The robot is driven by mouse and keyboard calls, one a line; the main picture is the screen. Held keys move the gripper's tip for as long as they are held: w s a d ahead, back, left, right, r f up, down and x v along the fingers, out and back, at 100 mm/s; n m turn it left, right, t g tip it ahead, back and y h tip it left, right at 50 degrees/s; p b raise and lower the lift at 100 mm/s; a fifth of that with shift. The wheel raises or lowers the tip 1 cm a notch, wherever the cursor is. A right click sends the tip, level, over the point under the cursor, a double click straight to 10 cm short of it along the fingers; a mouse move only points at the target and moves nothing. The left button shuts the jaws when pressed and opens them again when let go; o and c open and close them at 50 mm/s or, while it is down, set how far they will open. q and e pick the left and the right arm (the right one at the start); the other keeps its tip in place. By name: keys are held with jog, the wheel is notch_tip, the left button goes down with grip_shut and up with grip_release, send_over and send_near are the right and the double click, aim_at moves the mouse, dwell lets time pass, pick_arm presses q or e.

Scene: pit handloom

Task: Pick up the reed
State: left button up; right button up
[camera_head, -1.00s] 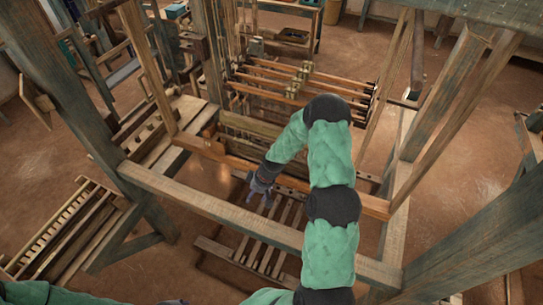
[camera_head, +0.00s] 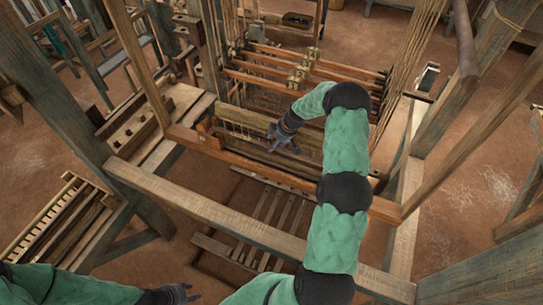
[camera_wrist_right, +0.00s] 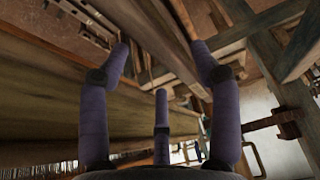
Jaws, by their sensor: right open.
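The reed looks like the row of fine pale upright teeth (camera_head: 240,132) in the wooden beater frame at the middle of the loom. A wooden bar covers part of it. In the right wrist view a comb-like strip (camera_wrist_right: 35,155) shows at lower left, under a broad wooden beam. My right gripper (camera_head: 280,140) is over the beater's right part, its three fingers spread and nothing between them. In the right wrist view the open fingers (camera_wrist_right: 160,70) point past the beam; I cannot tell if any touches it. My left gripper (camera_head: 186,294) is low at the bottom edge, fingers apart, empty, away from the reed.
A thick front beam (camera_head: 210,208) crosses the loom before me. Slatted treadles (camera_head: 262,225) lie below it. Posts and hanging cords (camera_head: 412,60) stand at the right. A slatted wooden rack (camera_head: 50,225) is at lower left. Harness bars (camera_head: 300,75) lie behind the beater.

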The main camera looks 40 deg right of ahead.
aim_at(272, 157)
jog(key=shift+x, duration=0.75)
jog(key=shift+w+f, duration=0.2)
jog(key=shift+f, duration=0.35)
jog(key=p+x, duration=0.1)
jog(key=x, duration=0.3)
grip_shut()
